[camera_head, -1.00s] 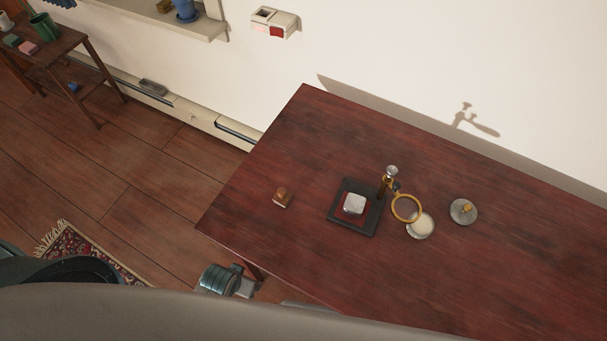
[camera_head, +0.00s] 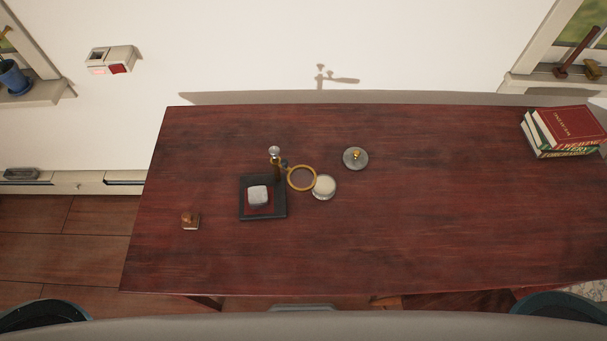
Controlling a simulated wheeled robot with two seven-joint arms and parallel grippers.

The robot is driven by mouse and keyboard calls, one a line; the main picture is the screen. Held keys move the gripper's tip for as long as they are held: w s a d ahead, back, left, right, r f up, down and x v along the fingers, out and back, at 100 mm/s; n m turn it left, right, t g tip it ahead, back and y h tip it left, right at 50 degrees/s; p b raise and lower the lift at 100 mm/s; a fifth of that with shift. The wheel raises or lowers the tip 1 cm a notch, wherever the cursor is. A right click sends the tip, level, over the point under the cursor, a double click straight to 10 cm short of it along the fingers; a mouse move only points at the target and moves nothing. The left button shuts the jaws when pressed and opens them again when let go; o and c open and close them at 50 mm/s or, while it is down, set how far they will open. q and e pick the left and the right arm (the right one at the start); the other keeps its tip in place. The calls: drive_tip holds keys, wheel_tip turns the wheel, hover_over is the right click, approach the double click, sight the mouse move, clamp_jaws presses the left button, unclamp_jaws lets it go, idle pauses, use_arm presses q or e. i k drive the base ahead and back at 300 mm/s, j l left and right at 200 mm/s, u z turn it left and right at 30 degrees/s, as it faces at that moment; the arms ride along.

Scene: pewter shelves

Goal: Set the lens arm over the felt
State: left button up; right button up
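The lens arm's brass ring (camera_head: 302,178) sits on a dark post with a clear knob (camera_head: 274,151) at the back right of a black square base (camera_head: 284,211). The ring points right, away from the base, and partly overlaps a round pale-topped dish (camera_head: 324,187) from this view. The dark red felt (camera_head: 258,211) lies inside the base, with a pale grey rounded block (camera_head: 258,195) on it. The ring is not over the felt. Neither of my grippers is in view.
The stand is on a long dark red table (camera_head: 430,220) against a white wall. A round metal lid with a brass knob (camera_head: 355,158) lies behind right. A small wooden stamp-like piece (camera_head: 190,220) is at left. Books (camera_head: 563,130) are stacked far right. The table's middle right is clear.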

sight(283, 164)
drive_tip(key=k+u, duration=0.25)
drive_tip(key=k, duration=0.25)
drive_tip(key=k+j+u, duration=0.25)
drive_tip(key=k, duration=0.25)
